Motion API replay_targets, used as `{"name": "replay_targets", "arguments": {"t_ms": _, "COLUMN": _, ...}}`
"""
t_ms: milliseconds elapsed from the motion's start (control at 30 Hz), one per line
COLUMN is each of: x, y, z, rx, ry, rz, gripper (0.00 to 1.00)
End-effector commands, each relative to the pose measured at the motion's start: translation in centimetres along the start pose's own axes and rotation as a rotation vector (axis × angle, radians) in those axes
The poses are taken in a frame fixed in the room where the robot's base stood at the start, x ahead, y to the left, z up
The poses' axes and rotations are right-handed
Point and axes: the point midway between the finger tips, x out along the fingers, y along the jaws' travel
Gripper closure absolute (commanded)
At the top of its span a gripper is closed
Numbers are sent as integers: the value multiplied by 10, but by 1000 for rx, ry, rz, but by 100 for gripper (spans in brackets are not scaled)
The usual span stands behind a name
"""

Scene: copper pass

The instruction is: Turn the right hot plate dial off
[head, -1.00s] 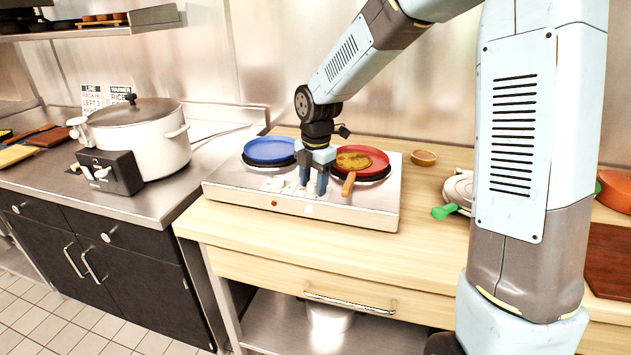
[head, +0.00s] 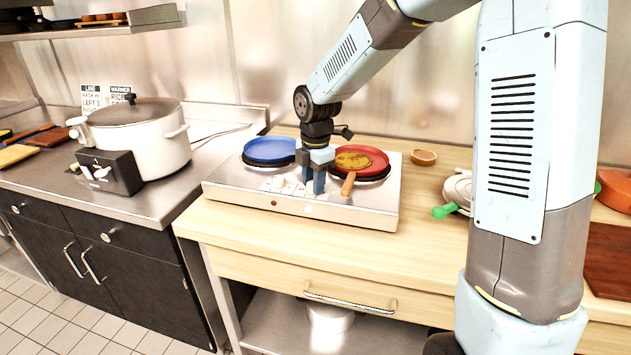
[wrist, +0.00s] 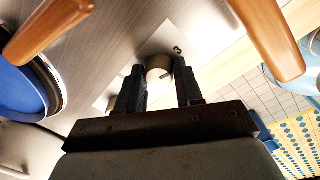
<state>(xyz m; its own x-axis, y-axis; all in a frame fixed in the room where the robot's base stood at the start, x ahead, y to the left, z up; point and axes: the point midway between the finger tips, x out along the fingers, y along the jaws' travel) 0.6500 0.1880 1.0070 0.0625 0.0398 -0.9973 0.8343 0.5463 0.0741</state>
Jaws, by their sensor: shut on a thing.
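The silver hot plate (head: 340,207) stands on the wooden counter, with dials along the front of its top. My gripper (head: 313,188) points down at its front middle, left of the red pan's handle. In the wrist view my gripper (wrist: 160,92) has its fingers on either side of a pale round dial (wrist: 159,66), shut on it. A white label with a "3" lies beside this dial. In the head view the fingers hide the gripped dial, and its pointer setting cannot be read. Pale dial parts (head: 283,184) show left of the fingers.
A blue pan (head: 268,150) sits on the left plate and a red pan (head: 378,158) with food on the right plate. The red pan's wooden handle (head: 348,184) is close to my fingers. A small wooden bowl (head: 424,157) is behind right. A white pot (head: 140,135) stands left.

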Motion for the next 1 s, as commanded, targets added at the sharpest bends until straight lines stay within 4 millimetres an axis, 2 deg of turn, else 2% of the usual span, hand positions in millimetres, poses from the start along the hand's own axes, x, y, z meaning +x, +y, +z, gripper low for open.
{"name": "replay_targets", "arguments": {"t_ms": 1000, "x": 2, "y": -1, "z": -5, "rx": 948, "ry": -70, "rz": -9, "gripper": 95}}
